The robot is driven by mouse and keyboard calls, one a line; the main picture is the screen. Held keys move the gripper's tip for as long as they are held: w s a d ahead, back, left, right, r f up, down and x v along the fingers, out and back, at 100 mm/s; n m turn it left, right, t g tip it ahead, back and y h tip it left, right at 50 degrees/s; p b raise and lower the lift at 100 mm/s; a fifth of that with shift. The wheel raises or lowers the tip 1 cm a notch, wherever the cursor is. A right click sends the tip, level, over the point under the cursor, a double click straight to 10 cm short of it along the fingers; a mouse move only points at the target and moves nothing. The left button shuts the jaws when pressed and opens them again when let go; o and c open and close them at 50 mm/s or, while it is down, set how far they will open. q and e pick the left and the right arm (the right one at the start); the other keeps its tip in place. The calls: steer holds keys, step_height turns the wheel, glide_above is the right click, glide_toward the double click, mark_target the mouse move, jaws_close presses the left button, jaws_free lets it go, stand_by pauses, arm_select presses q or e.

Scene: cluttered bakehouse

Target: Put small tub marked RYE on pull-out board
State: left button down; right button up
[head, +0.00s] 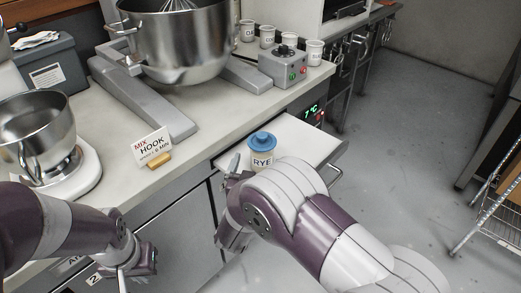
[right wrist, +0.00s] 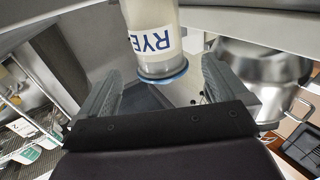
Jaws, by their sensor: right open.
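The small tub marked RYE (head: 262,158) has a clear body, a white label and a blue lid. It stands upright on the pale pull-out board (head: 298,137), which juts from under the counter. In the right wrist view the tub (right wrist: 152,40) appears upside down, lid toward my gripper. My right gripper (head: 240,176) is beside the tub in the head view, partly hidden by my own arm. In the right wrist view its fingers (right wrist: 158,88) are spread apart, not closed on the tub. My left gripper (head: 138,268) hangs low at the counter's front; its jaws are unclear.
A mixer with a steel bowl (head: 175,45) stands on the counter, with a control box (head: 283,66) and several white cups behind. A MIX HOOK card (head: 152,146) stands near the counter edge. Open floor lies right.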

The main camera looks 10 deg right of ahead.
steer(key=v, duration=0.5)
